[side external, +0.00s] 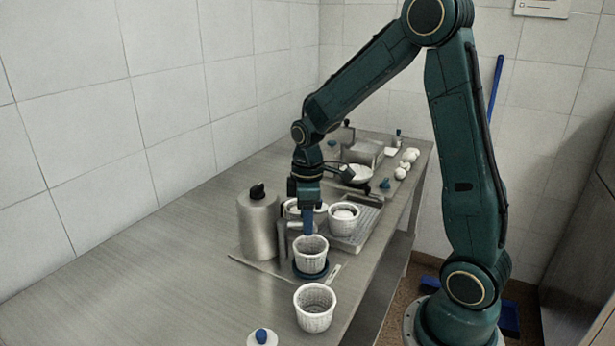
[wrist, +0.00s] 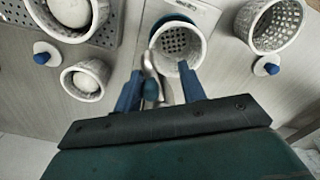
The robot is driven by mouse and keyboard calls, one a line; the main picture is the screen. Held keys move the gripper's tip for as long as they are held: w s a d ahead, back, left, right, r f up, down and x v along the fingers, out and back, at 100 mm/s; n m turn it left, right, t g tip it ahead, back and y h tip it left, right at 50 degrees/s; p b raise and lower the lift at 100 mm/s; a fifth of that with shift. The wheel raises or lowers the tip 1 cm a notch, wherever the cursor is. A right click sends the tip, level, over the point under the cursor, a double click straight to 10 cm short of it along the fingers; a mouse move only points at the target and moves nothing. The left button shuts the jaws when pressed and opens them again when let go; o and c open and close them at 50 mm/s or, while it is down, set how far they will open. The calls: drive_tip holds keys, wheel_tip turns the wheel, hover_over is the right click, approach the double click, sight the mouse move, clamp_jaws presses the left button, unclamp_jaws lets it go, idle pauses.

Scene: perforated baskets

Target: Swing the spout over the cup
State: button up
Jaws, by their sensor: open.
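A grey metal canister (side external: 258,228) with a black knob stands on a flat plate on the bench. A white perforated cup (side external: 311,262) stands beside it on a blue round base; it also shows in the wrist view (wrist: 187,67). A thin metal spout (wrist: 149,62) shows in the wrist view at the cup's left rim, with a rounded blue-grey end between my fingers. Whether its outlet is over the cup I cannot tell. My gripper (wrist: 162,90) is open around the spout, its left finger close to it. In the side view my gripper (side external: 307,228) is just behind the cup.
An empty basket (side external: 315,318) and a blue-knobbed lid (side external: 262,339) are in front. A basket with white contents (side external: 344,224) stands on a perforated metal tray (side external: 372,218). A pan (side external: 360,183) and several white balls (side external: 405,165) are farther back. The left of the bench is clear.

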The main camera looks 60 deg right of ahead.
drive_tip(key=shift+s+a, duration=0.3)
drive_tip(key=shift+a, duration=0.25)
drive_tip(key=shift+a, duration=0.1)
drive_tip(key=shift+s+a, duration=0.2)
drive_tip(key=shift+a, duration=0.5)
drive_tip(key=shift+o, duration=0.2)
drive_tip(key=shift+r, duration=0.1)
idle(0.3)
wheel_tip(320, 180, up, 7)
idle(1.1)
idle(0.4)
